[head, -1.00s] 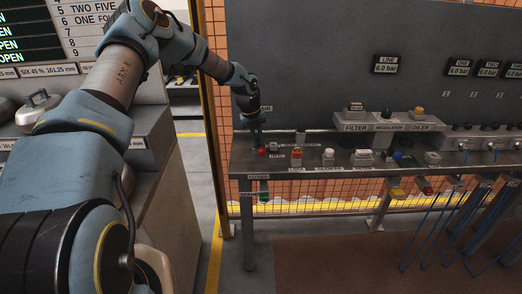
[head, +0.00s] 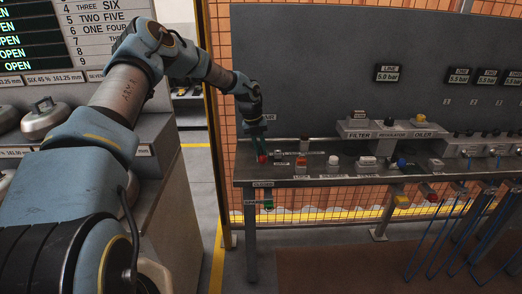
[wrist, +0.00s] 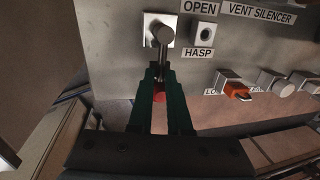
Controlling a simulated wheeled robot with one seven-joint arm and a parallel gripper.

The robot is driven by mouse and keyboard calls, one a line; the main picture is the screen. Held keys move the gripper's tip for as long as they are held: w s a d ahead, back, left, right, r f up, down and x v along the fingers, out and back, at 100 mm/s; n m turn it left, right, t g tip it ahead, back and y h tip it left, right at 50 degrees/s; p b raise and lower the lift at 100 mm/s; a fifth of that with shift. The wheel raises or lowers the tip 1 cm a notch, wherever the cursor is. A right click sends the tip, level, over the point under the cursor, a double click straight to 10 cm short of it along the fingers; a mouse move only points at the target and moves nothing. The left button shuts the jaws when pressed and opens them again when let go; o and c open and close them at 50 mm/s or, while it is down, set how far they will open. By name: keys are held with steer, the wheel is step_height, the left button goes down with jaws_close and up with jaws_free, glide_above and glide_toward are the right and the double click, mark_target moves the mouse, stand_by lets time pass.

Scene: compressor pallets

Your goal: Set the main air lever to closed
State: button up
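The main air lever (wrist: 162,38) is a metal arm on a square plate, with a red end (wrist: 159,97) lower in the wrist view. The OPEN label (wrist: 200,7) is to the right of its pivot. My gripper (wrist: 160,72) has green fingers on either side of the lever's shaft, and they look closed on it, partly hiding it. The lever points down in the wrist view, toward my palm. In the head view my gripper (head: 259,146) is at the left end of the bench, and the lever's red end (head: 263,159) shows beside it.
The HASP fitting (wrist: 203,32) sits close right of the lever. An orange-red lockout part (wrist: 238,92) is farther right. The bench (head: 330,178) carries several small fittings. The LINE display (head: 387,73) appears to read 5.0 bar. A yellow post (head: 212,120) stands left of the bench.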

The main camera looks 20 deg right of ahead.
steer(key=o, duration=0.4)
steer(key=shift+r, duration=0.1)
steer(key=r+b, duration=0.1)
steer(key=r, duration=0.2)
steer(key=a+r+b, duration=0.1)
steer(key=r, duration=0.3)
steer(key=a+r+b, duration=0.1)
steer(key=r, duration=0.2)
steer(key=shift+w+r+b, duration=0.2)
steer(key=shift+w+b, duration=0.1)
steer(key=shift+w, duration=0.1)
steer(key=s+a+r+m, duration=0.1)
steer(key=s+a+m, duration=0.7)
steer(key=a+m, duration=0.3)
steer(key=s+a+r+m+t+y, duration=0.1)
steer(key=s+a+m, duration=0.6)
steer(key=a+m, duration=0.4)
steer(key=s+a+m+t, duration=0.1)
steer(key=s+a+m, duration=0.7)
steer(key=a, duration=0.5)
steer(key=shift+s+a+r+m+y, duration=0.15)
steer(key=shift+a+r+m+y, duration=0.05)
steer(key=shift+m, duration=0.5)
steer(key=shift+s+a+r+m+y, duration=0.15)
steer(key=shift+r+m+y, duration=0.05)
steer(key=shift+m, duration=0.5)
